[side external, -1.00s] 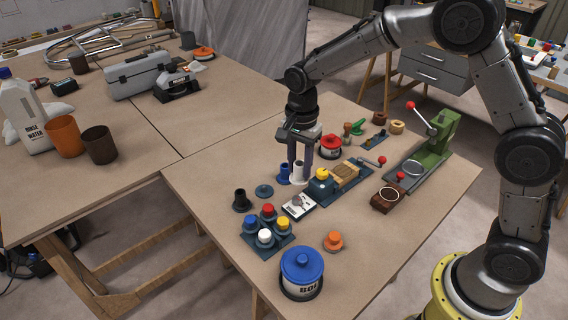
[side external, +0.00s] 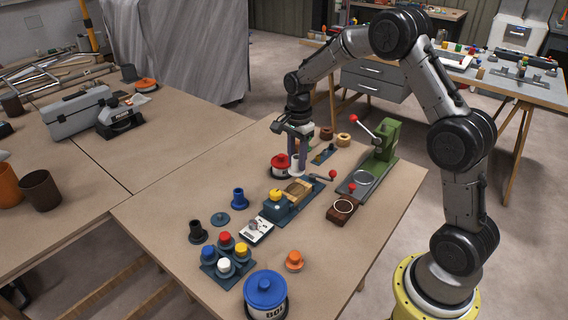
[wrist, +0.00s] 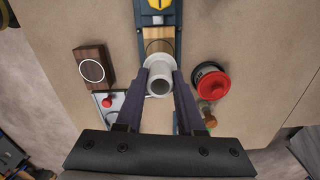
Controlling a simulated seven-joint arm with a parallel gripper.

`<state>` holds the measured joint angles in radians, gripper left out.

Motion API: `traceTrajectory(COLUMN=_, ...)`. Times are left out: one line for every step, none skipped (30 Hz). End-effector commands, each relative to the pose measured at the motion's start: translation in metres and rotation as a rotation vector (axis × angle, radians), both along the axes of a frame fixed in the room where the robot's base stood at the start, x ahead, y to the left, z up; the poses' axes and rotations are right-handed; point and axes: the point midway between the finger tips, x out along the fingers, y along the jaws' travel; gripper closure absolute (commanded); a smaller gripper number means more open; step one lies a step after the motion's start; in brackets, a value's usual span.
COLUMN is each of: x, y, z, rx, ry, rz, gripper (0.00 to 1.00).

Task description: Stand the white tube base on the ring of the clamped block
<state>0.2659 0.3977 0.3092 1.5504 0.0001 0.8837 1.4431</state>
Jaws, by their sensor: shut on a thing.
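My gripper (side external: 298,158) is shut on the white tube base (wrist: 159,78), a flanged white tube with an open bore, gripped between the dark fingers (wrist: 158,92). The tube also shows in the side view (side external: 296,170), upright and seemingly raised above the table, behind the clamped block. The clamped block (side external: 300,188) is tan wood held in a blue vise (side external: 275,208). In the wrist view the block (wrist: 158,33) lies just ahead of the tube, with part of a dark ring (wrist: 151,44) showing. The tube's flange hides the rest, and I cannot tell whether they touch.
A red-lidded tin (wrist: 211,85) stands close to the right in the wrist view. A dark brown block with a white ring (wrist: 92,70) lies to the left. The vise handle's red knob (side external: 332,173) and a green press (side external: 383,145) stand nearby. A blue tube base (side external: 238,198) stands apart.

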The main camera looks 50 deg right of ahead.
Motion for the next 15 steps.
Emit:
traceTrajectory(x=0.0, y=-0.001, z=-0.003, rx=0.0, ry=0.001, rz=-0.002, gripper=1.0)
traceTrajectory(x=0.0, y=-0.001, z=-0.005, rx=0.0, ry=0.001, rz=-0.002, gripper=1.0)
traceTrajectory(x=-0.001, y=-0.001, z=-0.008, rx=0.0, ry=0.002, rz=-0.002, gripper=1.0)
traceTrajectory(x=-0.001, y=0.0, z=-0.01, rx=0.0, ry=0.003, rz=-0.001, gripper=1.0)
traceTrajectory(x=-0.001, y=0.0, z=-0.013, rx=0.0, ry=0.003, rz=-0.001, gripper=1.0)
traceTrajectory(x=-0.001, y=0.0, z=-0.017, rx=0.0, ry=0.003, rz=-0.001, gripper=1.0)
traceTrajectory(x=-0.001, y=0.0, z=-0.02, rx=0.0, ry=0.002, rz=-0.001, gripper=1.0)
traceTrajectory(x=-0.001, y=0.0, z=-0.023, rx=0.0, ry=0.003, rz=-0.001, gripper=1.0)
traceTrajectory(x=-0.001, y=0.0, z=-0.027, rx=0.0, ry=0.003, rz=-0.001, gripper=1.0)
traceTrajectory(x=-0.001, y=0.0, z=-0.03, rx=0.0, ry=0.002, rz=-0.001, gripper=1.0)
traceTrajectory(x=-0.001, y=0.0, z=-0.033, rx=0.0, ry=0.003, rz=-0.001, gripper=1.0)
traceTrajectory(x=-0.001, y=0.0, z=-0.037, rx=0.001, ry=0.004, rz=-0.001, gripper=1.0)
traceTrajectory(x=-0.001, y=0.0, z=-0.039, rx=0.0, ry=0.003, rz=0.0, gripper=1.0)
traceTrajectory(x=0.0, y=0.0, z=-0.042, rx=0.0, ry=0.002, rz=0.0, gripper=1.0)
traceTrajectory(x=0.0, y=0.0, z=-0.045, rx=0.0, ry=0.001, rz=0.0, gripper=1.0)
